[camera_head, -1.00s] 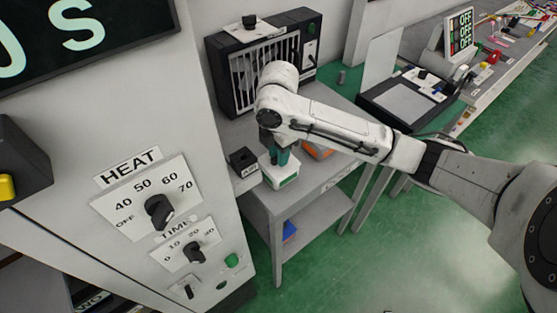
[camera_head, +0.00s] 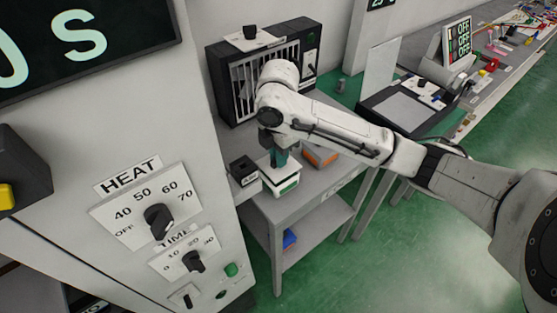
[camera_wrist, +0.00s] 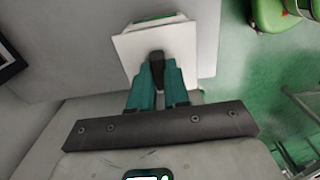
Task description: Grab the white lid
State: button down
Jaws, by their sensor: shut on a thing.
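The white lid (camera_wrist: 152,48) is a flat square plate with a dark knob (camera_wrist: 157,72) in the wrist view. My gripper (camera_wrist: 158,82) is shut on this knob, with a teal finger on each side. In the head view my gripper (camera_head: 280,160) points down over the white box (camera_head: 287,188), which has a green stripe. The lid (camera_head: 266,168) there is partly hidden by the fingers. A dark line shows between lid and box; I cannot tell how large the gap is.
A small black box (camera_head: 243,169) stands close on the left, and an orange container (camera_head: 320,157) on the right. A black grilled unit (camera_head: 262,65) stands behind on the grey table (camera_head: 305,196). A tall panel with dials (camera_head: 150,200) is at the left.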

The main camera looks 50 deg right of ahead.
jog(key=s+a+r+p, duration=0.7)
jog(key=s+r, duration=0.4)
jog(key=s, duration=0.1)
jog(key=shift+f, duration=0.15)
